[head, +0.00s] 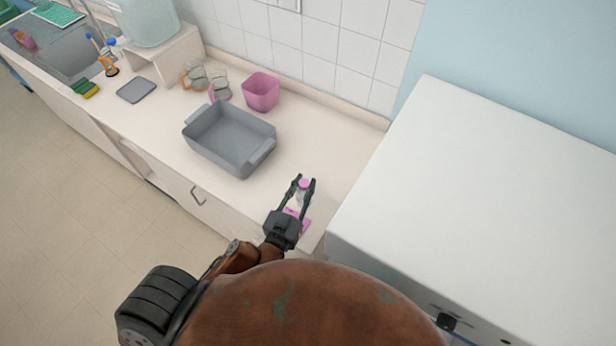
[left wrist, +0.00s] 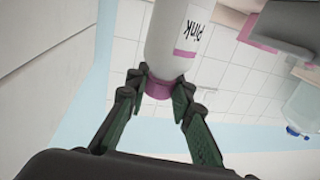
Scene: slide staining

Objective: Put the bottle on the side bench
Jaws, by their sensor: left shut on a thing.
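The bottle (left wrist: 183,35) is white with a pink band, the printed word "Pink" and a pink cap. My left gripper (head: 303,186) is shut on it at the cap, over the right end of the bench (head: 341,171). In the head view the pink cap shows between the fingertips, and the fingers partly hide the pale body below. In the left wrist view the gripper (left wrist: 158,88) has its fingertips on both sides of the cap. I cannot tell whether the bottle's base touches the bench. My right gripper is not in view.
A grey basin (head: 215,160) and a pink bin (head: 261,90) stand on the bench, with glass jars (head: 219,86) behind. A large white cabinet (head: 480,180) borders the right side.

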